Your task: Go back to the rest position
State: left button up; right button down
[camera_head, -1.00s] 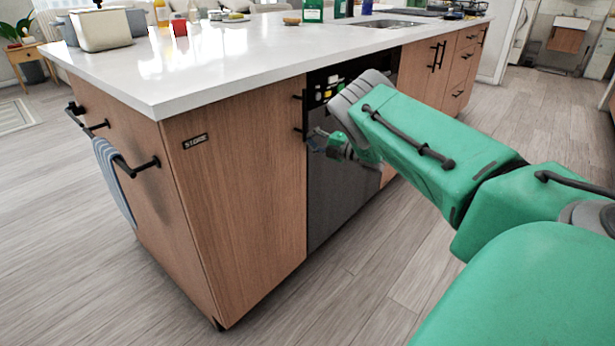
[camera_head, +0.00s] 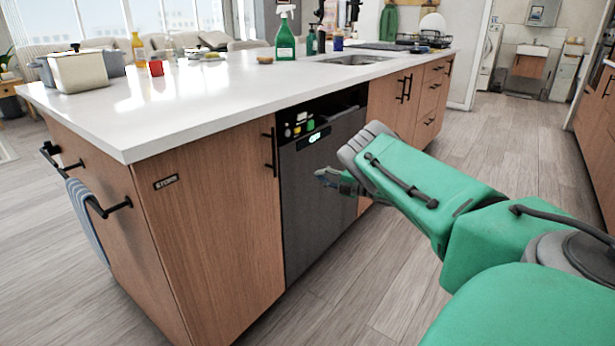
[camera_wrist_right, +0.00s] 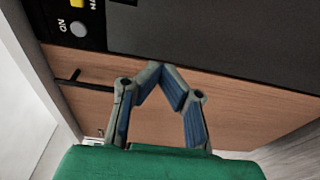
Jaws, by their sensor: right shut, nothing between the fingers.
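My right gripper (camera_head: 324,176) is in front of the dishwasher (camera_head: 318,215) in the island's side, at the end of my green right arm. In the right wrist view my right gripper (camera_wrist_right: 158,68) has its fingertips together with nothing between them. The dark dishwasher front (camera_wrist_right: 230,40) shows beyond it, and the gripper looks apart from it. My left gripper is not in view.
Black handles (camera_head: 92,203) and a hanging towel (camera_head: 85,220) stick out at the island's end. The wood floor (camera_head: 480,165) at the right is clear.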

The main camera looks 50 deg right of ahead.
jog(key=shift+s+d+r, duration=0.1)
jog(key=shift+s+r, duration=0.1)
jog(key=s+a+f+m+g+h+p, duration=0.35)
jog(key=a+f+m, duration=0.35)
jog(key=a, duration=0.5)
jog(key=s+a+f+m+g+h+p, duration=0.25)
jog(key=s+a+f+m+g, duration=0.2)
jog(key=a+m, duration=0.55)
jog(key=s+a+r+m+g+y+p, duration=0.1)
jog(key=s+a+g, duration=0.3)
jog(key=s+a, duration=0.6)
jog(key=s+a+r+m+g+y+p, duration=0.1)
jog(key=s+a+r+m+g+p, duration=0.1)
jog(key=s+a, duration=0.9)
jog(key=s+g+p, duration=0.1)
jog(key=s+g, duration=0.1)
jog(key=s, duration=0.6)
jog(key=shift+r+g+p, duration=0.3)
jog(key=shift+g+p, duration=0.05)
jog(key=shift+g, duration=0.05)
